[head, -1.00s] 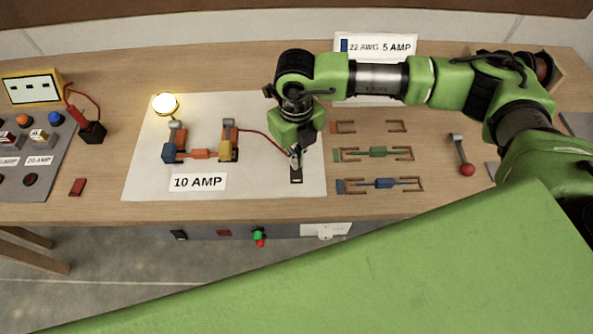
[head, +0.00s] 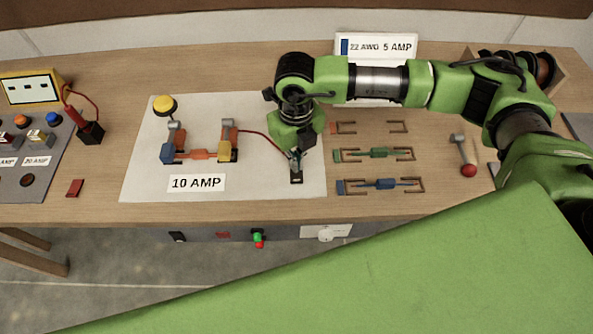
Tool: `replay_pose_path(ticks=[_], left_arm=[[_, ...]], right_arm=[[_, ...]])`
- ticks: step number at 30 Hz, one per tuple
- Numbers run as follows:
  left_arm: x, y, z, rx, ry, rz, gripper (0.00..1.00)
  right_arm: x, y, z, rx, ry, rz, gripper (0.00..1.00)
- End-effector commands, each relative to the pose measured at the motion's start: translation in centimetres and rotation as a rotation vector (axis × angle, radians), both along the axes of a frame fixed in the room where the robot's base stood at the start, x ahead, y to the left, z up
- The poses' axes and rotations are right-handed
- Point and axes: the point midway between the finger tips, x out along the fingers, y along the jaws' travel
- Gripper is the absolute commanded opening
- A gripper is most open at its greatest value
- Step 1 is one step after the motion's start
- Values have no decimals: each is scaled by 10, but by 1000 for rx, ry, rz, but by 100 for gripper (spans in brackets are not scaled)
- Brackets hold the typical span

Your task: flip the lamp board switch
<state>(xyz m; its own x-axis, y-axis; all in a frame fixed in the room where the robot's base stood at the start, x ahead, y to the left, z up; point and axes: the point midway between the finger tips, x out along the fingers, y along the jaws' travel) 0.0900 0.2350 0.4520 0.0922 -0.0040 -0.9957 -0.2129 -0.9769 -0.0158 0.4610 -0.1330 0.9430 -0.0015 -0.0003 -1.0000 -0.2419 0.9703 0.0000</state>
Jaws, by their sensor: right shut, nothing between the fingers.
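The lamp board (head: 262,188) is a pale sheet on the wooden bench with a "10 AMP" label. Its lamp (head: 164,105) at the upper left is a dull yellow, unlit. The small dark switch (head: 296,178) is at the board's lower right. My right gripper (head: 296,163) is shut with nothing in it, pointing down right at the switch. Its tips hide the upper part of the switch, and I cannot tell whether they touch. A red wire (head: 260,136) runs from the orange and yellow parts toward the switch. My left gripper is not in view.
Rows of coloured wire pieces (head: 378,153) lie right of the board, with a red-knobbed lever (head: 467,169) beyond. A grey panel (head: 33,150) and a yellow meter (head: 32,88) stand at left. A sign (head: 376,46) stands behind my right arm.

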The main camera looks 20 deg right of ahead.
Motion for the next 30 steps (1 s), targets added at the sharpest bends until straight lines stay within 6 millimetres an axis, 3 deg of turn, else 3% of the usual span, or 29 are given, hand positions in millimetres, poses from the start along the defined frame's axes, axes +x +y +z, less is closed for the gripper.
replay_pose_path(ticks=[24, 30], left_arm=[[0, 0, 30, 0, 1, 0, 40], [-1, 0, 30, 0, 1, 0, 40]], right_arm=[[1, 0, 66, 1, -2, 0, 0], [0, 0, 68, 0, -1, 0, 0]])
